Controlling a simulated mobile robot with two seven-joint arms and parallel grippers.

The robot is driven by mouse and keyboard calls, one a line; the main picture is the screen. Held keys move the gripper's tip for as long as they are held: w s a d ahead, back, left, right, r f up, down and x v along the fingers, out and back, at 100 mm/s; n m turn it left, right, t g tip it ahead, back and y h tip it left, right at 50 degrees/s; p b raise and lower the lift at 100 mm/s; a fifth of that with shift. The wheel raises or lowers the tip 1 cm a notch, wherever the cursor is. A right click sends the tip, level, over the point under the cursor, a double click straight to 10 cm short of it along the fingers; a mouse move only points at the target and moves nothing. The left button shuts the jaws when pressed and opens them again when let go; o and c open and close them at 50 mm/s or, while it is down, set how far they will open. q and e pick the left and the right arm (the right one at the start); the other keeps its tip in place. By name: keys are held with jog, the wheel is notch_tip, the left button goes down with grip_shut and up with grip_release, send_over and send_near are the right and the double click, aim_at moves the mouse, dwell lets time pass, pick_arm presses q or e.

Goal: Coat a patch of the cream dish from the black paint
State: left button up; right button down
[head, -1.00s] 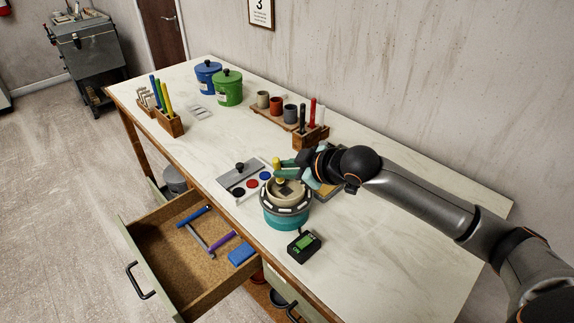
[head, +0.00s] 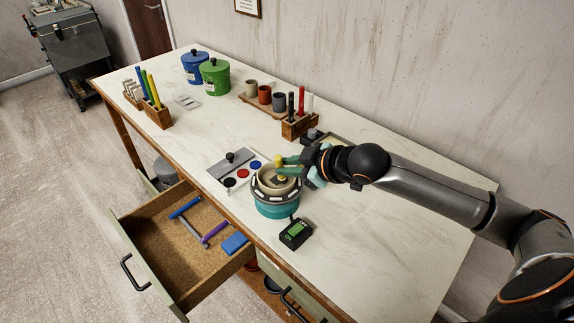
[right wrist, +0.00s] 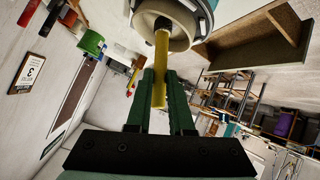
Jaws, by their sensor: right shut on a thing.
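In the right wrist view, the green fingers (right wrist: 160,90) grip the yellow handle (right wrist: 161,60), whose far end reaches the dish (right wrist: 150,18). The tool's working tip is not clear, so I cannot tell whether it touches the dish. The dish sits on a teal turntable (head: 278,208) with a grey, notched ring. A grey patch shows inside the dish. The black paint (head: 229,183) is in the palette left of the turntable. My left gripper is out of view.
Red (head: 242,173) and blue paint (head: 255,165) sit beside the black. An open drawer (head: 160,240) juts out at the front left. Pen blocks and canisters stand farther back.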

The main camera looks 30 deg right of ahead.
jog(key=shift+r, duration=2.85)
jog(key=shift+s+r, duration=0.1)
jog(key=shift+r, duration=1.4)
